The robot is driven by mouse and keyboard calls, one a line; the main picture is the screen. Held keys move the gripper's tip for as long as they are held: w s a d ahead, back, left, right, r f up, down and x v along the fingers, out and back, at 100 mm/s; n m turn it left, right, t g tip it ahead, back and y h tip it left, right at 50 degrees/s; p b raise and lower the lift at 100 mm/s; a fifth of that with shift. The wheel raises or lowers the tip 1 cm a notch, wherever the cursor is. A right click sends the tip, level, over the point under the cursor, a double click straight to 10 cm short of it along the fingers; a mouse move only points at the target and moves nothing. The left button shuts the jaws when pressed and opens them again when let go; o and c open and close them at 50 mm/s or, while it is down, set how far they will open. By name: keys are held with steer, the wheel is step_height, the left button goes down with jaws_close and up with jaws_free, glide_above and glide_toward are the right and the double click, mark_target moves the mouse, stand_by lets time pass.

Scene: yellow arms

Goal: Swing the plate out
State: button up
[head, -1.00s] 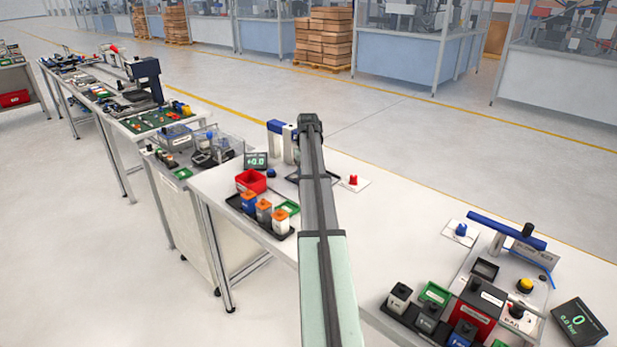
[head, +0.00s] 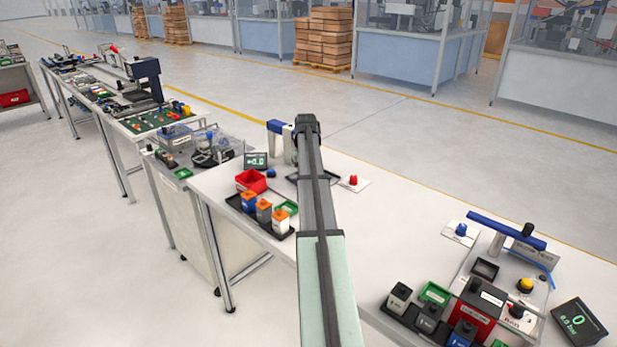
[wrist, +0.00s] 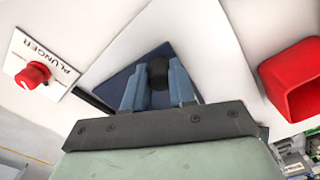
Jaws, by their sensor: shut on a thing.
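My gripper (wrist: 157,66) is shut on a black knob (wrist: 158,77) in the wrist view, with one blue-grey finger on each side of it. A flat dark-blue plate (wrist: 119,79) shows around and behind the fingers, and the knob appears to stand on it. Much of the plate is hidden by my fingers and the gripper body. In the head view, my arm covers the gripper and the knob; only dark edges show beside the arm.
A red plunger button (wrist: 33,74) on a white label lies left in the wrist view, and a red bin (wrist: 292,80) lies right. In the head view, a tray of several blocks (head: 263,212), a small display (head: 256,160) and a blue-topped stand (head: 279,140) are left of my arm.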

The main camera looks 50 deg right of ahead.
steer(key=shift+w+a, duration=0.1)
steer(key=shift+a, duration=0.4)
steer(key=shift+w+a, duration=0.35)
steer(key=shift+a, duration=0.5)
steer(key=shift+w+a, duration=0.1)
steer(key=shift+a, duration=0.05)
steer(key=shift+w+a, duration=0.5)
steer(key=shift+a, duration=0.15)
